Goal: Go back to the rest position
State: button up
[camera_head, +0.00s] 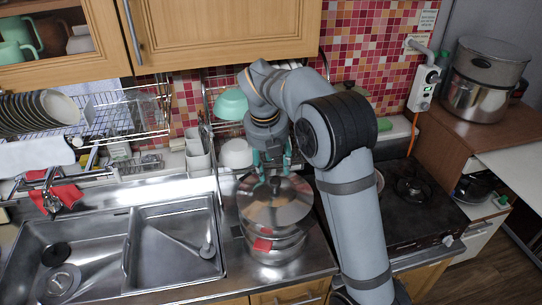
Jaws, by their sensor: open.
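My gripper (271,162) hangs from the bent grey arm, with its teal fingers pointing down. It is open, just above the lid of a steel pot (276,205). I cannot tell whether the fingertips touch the lid's knob. The pot stands on the steel counter right of the sink, with a red patch on its front. My arm hides part of the counter behind the pot.
A double sink (175,240) lies at left, and a dark stove (415,205) is at right. Behind are a dish rack (120,118), a teal bowl (231,104) and a white bowl (236,153). Wooden cupboards (225,32) hang above. A large pot (474,98) stands at far right.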

aim_at(274, 181)
jog(key=shift+v, duration=2.25)
jog(key=shift+f, duration=0.1)
jog(key=x, duration=1.1)
jog(key=shift+w+d+f, duration=0.1)
jog(key=shift+w+f, duration=0.1)
jog(key=shift+f, duration=0.05)
jog(key=shift+r, duration=0.3)
jog(key=shift+s+f, duration=0.1)
jog(key=shift+f, duration=0.1)
